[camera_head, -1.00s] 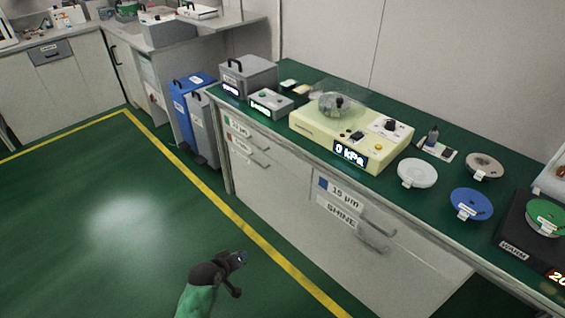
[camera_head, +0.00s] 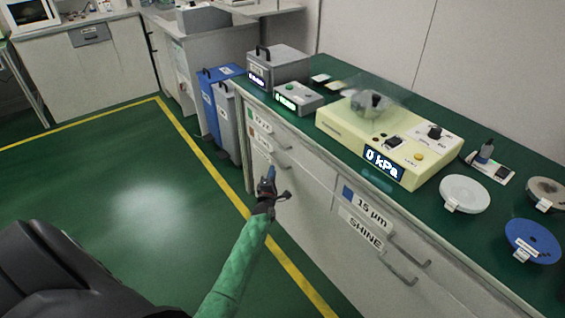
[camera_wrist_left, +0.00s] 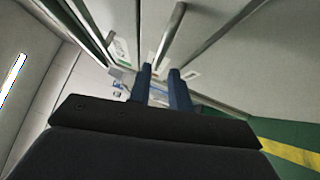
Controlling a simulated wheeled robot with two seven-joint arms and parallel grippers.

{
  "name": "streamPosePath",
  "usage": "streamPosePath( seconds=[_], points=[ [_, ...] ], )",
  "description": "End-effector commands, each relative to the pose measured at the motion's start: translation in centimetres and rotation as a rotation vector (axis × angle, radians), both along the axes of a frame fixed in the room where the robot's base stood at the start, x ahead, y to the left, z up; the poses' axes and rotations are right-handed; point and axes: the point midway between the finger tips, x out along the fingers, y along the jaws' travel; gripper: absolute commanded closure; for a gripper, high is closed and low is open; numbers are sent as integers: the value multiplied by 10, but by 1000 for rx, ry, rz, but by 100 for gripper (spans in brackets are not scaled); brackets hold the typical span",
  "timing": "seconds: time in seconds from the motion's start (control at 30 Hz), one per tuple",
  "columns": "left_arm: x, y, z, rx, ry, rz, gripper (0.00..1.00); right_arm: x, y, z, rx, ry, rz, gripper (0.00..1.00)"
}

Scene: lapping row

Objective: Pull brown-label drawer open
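The left cabinet has two stacked drawers with metal bar handles. The upper one carries a green-marked label (camera_head: 259,122). The lower one carries a small brown-marked label (camera_head: 262,142), with its handle (camera_head: 278,164) beneath. Both drawers look shut. My left gripper (camera_head: 270,174) is in front of the lower drawer, close to its handle. In the left wrist view its two dark blue fingers (camera_wrist_left: 162,82) stand apart with a gap. A bar handle (camera_wrist_left: 172,35) reaches toward that gap; I cannot tell whether it lies between the fingers. My right gripper is out of view.
The green worktop above holds a cream machine reading 0 kPa (camera_head: 340,128) and a white disc (camera_head: 464,193). Blue and grey bins (camera_head: 221,110) stand left. The green floor is clear.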

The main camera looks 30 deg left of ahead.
Motion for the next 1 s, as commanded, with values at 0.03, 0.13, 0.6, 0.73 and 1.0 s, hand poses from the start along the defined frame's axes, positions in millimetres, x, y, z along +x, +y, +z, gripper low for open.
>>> streamPosePath(
  seconds=[0.03, 0.13, 0.6, 0.73, 1.0],
  points=[
    [6, 2, 2, 1, -1, -1, 80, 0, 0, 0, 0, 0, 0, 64],
    [19, 7, 4, 3, 0, -2, 80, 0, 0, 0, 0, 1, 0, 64],
    [62, 26, 11, 4, 1, -2, 80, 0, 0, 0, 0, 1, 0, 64],
    [63, 26, 10, 4, 2, -3, 80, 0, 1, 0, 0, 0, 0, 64],
    [63, 26, 10, 4, 2, -3, 98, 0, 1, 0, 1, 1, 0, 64]
  ],
)
